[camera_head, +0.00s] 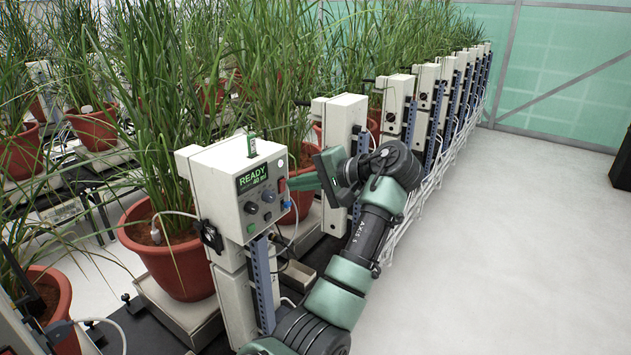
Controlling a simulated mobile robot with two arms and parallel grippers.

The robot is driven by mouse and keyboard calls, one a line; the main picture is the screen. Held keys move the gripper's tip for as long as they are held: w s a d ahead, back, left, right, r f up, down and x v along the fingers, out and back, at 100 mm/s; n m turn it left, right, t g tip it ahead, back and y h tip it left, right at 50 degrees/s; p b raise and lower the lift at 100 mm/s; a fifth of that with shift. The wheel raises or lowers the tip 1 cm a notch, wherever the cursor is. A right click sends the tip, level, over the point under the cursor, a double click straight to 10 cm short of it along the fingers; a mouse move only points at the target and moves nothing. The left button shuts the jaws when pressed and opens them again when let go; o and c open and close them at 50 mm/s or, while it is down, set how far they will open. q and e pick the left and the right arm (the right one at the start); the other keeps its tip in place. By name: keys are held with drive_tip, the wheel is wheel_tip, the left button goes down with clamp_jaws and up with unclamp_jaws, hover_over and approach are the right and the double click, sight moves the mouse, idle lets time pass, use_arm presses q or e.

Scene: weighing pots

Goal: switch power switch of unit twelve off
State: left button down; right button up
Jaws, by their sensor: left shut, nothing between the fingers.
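A white control unit (233,185) stands in the middle, with a lit green display (257,178) that reads READY on its front. Below the display are a blue-grey knob, a green button and other small controls. A red switch (282,186) sits at the right edge of this front. A small green tag (251,144) stands on top; its number is too small to read. My left gripper (293,183) is shut and empty, its green fingertips at or just right of the red switch. I cannot tell whether they touch it. The switch's position is unclear, partly hidden by the fingers.
More white units (342,115) stand in a row towards the back right. Red-brown pots (168,262) with tall grass stand to the left. Cables hang around the units. The pale floor (510,240) on the right is clear, with a dark object (622,165) at the right edge.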

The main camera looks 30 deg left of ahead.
use_arm(q)
drive_tip(key=shift+a, duration=0.4)
drive_tip(key=shift+r, duration=0.1)
